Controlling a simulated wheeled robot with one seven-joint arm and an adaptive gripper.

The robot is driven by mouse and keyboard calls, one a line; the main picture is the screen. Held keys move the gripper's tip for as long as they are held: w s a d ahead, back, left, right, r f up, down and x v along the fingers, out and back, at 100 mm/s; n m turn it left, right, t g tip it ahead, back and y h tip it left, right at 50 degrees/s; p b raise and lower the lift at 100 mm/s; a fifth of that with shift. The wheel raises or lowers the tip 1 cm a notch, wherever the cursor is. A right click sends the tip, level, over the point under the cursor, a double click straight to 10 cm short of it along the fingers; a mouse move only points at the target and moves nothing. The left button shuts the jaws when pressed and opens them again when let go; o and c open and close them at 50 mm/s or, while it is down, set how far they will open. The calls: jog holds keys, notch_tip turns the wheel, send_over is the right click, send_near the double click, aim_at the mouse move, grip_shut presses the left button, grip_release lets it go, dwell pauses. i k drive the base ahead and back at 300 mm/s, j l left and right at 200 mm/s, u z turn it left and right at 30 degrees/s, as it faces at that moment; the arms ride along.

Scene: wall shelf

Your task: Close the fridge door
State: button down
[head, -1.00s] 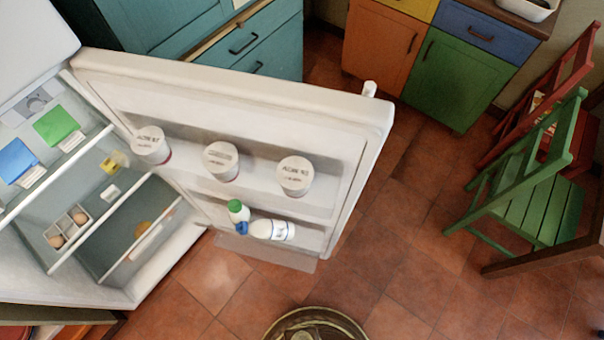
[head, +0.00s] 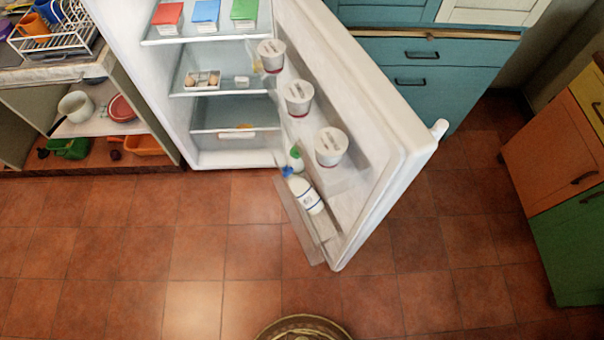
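The white fridge (head: 180,125) stands at the upper middle of the head view, with its shelves exposed. Its door (head: 405,130) is wide open, hinged on the right side and swung out toward me. The door's inner racks hold several white tubs (head: 332,147) and bottles (head: 305,195). A small white knob-like piece (head: 439,129), perhaps part of the handle, sticks out at the door's outer edge. My gripper is not in view, and the outer face of the door is mostly hidden.
Teal drawers (head: 425,80) stand behind the door. Orange and green cabinets (head: 560,150) are at the right. An open shelf unit with a dish rack (head: 62,40) is at the left.

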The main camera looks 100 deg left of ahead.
aim_at(389, 145)
jog(key=i+j+u, duration=0.3)
jog(key=u, duration=0.15)
jog(key=i+j+u, duration=0.2)
jog(key=i+u, duration=0.15)
jog(key=u, duration=0.15)
jog(key=i+u, duration=0.3)
jog(key=u, duration=0.15)
jog(key=i+u, duration=0.7)
jog(key=u, duration=0.15)
jog(key=i+u, duration=0.55)
jog(key=u, duration=0.2)
jog(key=i+l+u, duration=0.25)
jog(key=u, duration=2.05)
jog(key=k+z, duration=0.15)
jog(key=k, duration=0.95)
